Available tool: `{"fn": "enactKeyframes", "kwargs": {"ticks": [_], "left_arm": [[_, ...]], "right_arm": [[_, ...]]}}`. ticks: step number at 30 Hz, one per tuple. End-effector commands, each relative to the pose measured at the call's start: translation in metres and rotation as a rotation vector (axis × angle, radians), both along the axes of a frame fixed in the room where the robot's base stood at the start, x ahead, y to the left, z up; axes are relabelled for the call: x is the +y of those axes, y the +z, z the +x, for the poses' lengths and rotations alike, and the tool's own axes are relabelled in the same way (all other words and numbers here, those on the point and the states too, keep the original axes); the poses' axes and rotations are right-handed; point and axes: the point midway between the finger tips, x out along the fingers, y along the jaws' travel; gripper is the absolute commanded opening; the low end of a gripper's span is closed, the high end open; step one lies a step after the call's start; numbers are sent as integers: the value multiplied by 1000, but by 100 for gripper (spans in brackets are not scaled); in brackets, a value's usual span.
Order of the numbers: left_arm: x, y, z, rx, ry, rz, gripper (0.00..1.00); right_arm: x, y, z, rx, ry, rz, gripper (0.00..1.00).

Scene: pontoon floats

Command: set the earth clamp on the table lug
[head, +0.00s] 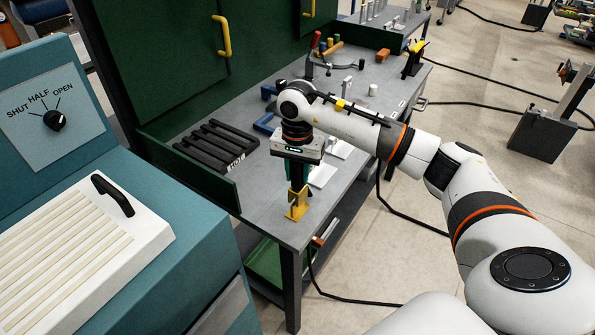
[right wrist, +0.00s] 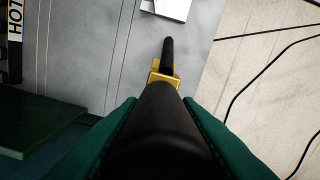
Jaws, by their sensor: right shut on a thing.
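My right gripper (head: 297,178) points down above the near corner of the grey table (head: 262,205). Its green fingers also show in the right wrist view (right wrist: 160,130), shut on a thick black handle (right wrist: 160,115). A small orange-brown piece (head: 318,241) sits at the table's front edge by a hanging black cable. I cannot tell whether it is the earth clamp or the lug. My left gripper is out of view.
A black slotted rack marked HOT (head: 215,146) lies left of my gripper. White plates (head: 322,175) lie behind it. A teal cabinet (head: 195,225) with a dial stands at the left. A post stand (head: 550,120) and cables occupy the floor at the right.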

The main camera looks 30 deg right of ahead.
Motion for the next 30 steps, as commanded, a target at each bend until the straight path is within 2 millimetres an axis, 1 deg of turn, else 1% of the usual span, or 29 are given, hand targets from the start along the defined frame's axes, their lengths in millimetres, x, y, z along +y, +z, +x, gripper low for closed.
{"fn": "enactKeyframes", "kwargs": {"ticks": [30], "left_arm": [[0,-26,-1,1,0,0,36]], "right_arm": [[0,-28,1,-3,-1,1,0]]}}
